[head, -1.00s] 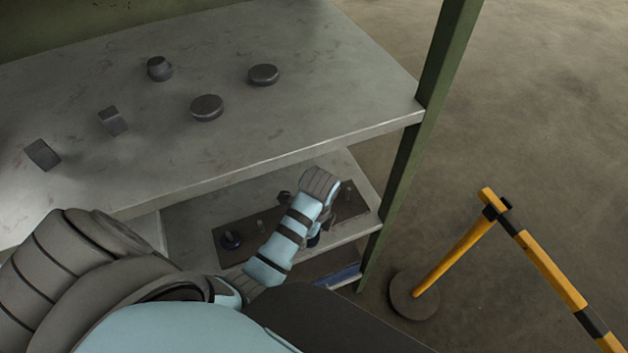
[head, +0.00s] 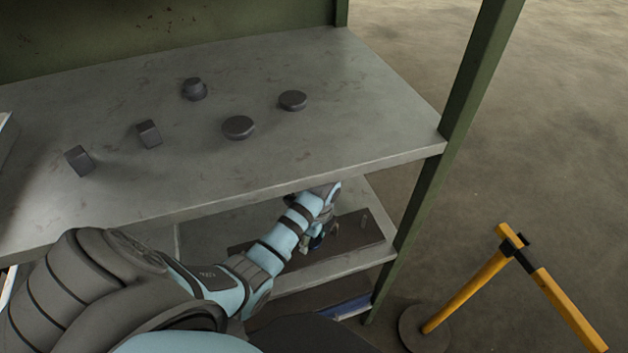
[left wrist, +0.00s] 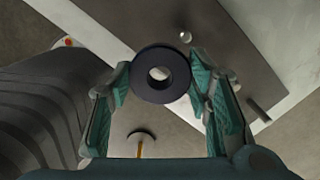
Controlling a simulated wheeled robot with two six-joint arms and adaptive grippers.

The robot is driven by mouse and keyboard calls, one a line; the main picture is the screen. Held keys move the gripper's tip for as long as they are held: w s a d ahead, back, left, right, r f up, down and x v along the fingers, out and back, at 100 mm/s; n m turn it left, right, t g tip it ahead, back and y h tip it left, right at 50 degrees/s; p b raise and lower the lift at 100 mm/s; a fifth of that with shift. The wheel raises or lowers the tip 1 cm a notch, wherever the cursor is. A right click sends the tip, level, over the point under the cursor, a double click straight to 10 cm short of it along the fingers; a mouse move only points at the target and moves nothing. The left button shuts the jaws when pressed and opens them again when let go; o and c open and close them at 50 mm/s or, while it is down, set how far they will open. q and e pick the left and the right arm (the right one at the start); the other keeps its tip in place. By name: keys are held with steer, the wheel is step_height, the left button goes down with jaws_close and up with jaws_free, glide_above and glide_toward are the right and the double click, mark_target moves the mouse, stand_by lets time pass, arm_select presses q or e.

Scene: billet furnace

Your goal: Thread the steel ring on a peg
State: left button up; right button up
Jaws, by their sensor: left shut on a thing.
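My left gripper (left wrist: 160,88) is shut on the dark steel ring (left wrist: 148,85), which sits between its teal fingertips with its hole facing the camera. In the head view the left gripper (head: 318,236) is at the lower shelf, partly hidden by my arm and the upper shelf; the ring cannot be made out there. A dark base plate (head: 358,232) lies on the lower shelf. In the left wrist view one peg (left wrist: 186,37) stands just beyond the ring, apart from it, and another peg (left wrist: 258,110) is to the right. My right gripper is not in view.
The upper shelf (head: 330,150) overhangs my left arm and carries several dark metal pieces (head: 238,127). A green upright (head: 440,170) stands right of the shelves. A yellow barrier (head: 470,290) stands on the floor at the right.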

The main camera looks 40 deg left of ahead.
arm_select(q)
steer(key=w+a, duration=0.2)
steer(key=a, duration=0.1)
steer(key=shift+w, duration=0.2)
steer(key=shift+a+f+b, duration=0.15)
steer(key=shift+f+b, duration=0.7)
steer(key=shift+f, duration=0.6)
